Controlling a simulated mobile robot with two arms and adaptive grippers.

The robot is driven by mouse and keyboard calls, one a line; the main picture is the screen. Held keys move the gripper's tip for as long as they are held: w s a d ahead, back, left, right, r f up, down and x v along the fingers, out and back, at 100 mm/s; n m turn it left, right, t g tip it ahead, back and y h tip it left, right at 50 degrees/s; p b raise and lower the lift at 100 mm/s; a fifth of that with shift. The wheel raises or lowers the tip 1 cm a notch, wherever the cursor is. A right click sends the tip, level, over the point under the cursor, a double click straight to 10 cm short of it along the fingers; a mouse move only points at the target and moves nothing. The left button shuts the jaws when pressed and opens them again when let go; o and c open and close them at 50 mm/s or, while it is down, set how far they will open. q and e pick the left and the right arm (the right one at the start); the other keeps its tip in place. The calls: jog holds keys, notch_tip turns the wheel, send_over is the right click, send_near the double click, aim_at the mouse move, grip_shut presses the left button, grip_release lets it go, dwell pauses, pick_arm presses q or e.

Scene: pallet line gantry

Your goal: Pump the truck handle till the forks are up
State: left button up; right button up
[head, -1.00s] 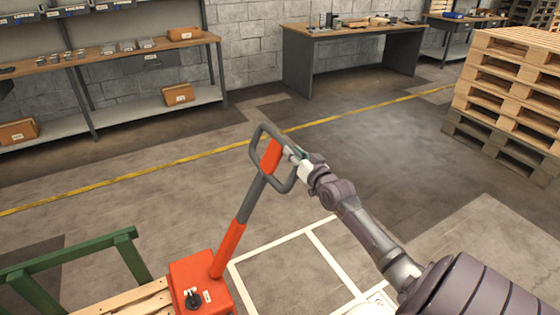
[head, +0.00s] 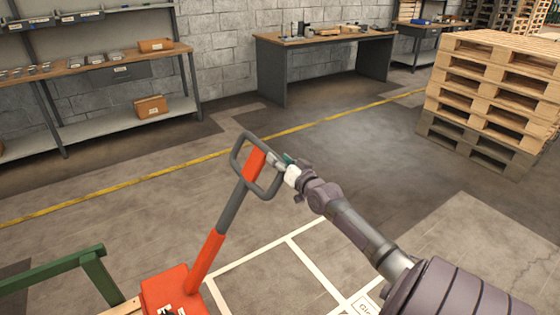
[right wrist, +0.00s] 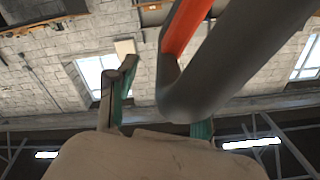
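The truck handle (head: 216,235) is a red and grey shaft with a grey loop (head: 236,160) on top. It rises from the red truck body (head: 165,285) at the bottom edge and leans right. My right gripper (head: 280,162) is at the right side of the loop. In the right wrist view, the loop's grey bar (right wrist: 215,75) passes close in front of the fingers and hides much of one. The other finger (right wrist: 118,90) stands clear, with a gap to the bar, so the gripper looks open. The forks and my left gripper are out of view.
A green frame (head: 55,272) and a bit of pale wood stand left of the truck body. White lines mark the floor on the right. A pallet stack (head: 490,95) stands at right; a shelf bench (head: 95,70) and workbench (head: 325,38) line the wall. The middle floor is clear.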

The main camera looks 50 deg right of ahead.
jog(key=shift+f, duration=0.1)
jog(key=v, duration=1.2)
dwell(0.4)
